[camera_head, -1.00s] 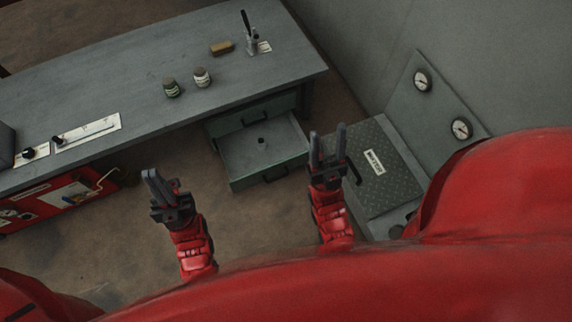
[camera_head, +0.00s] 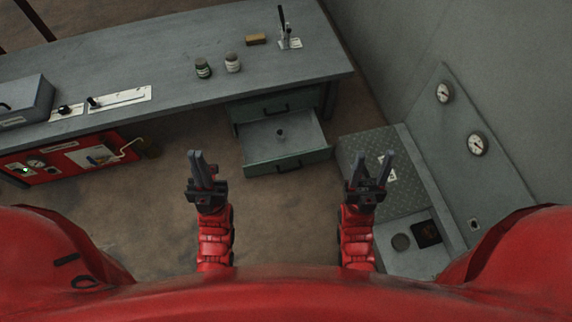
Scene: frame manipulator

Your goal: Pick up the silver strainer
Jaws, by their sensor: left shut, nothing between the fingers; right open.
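I cannot surely make out a silver strainer. A small grey object (camera_head: 281,134) sits in the open drawer (camera_head: 301,152), too small to identify. A round grey disc (camera_head: 401,242) lies on the low grey cabinet at the right, and I cannot tell what it is. My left gripper (camera_head: 200,166) is shut and empty above the floor, left of the drawer. My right gripper (camera_head: 371,167) is open and empty, in front of the cabinet's tread-plate lid in this view. Both grippers point away from me and are apart from the drawer.
The long grey workbench (camera_head: 135,68) carries two jars, a green one (camera_head: 203,68) and a pale one (camera_head: 233,63), a brown block (camera_head: 256,39) and a lever (camera_head: 284,28). A dark square (camera_head: 426,234) is beside the disc. Gauges (camera_head: 477,145) line the right wall panel. Brown floor (camera_head: 185,140) is open before the bench.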

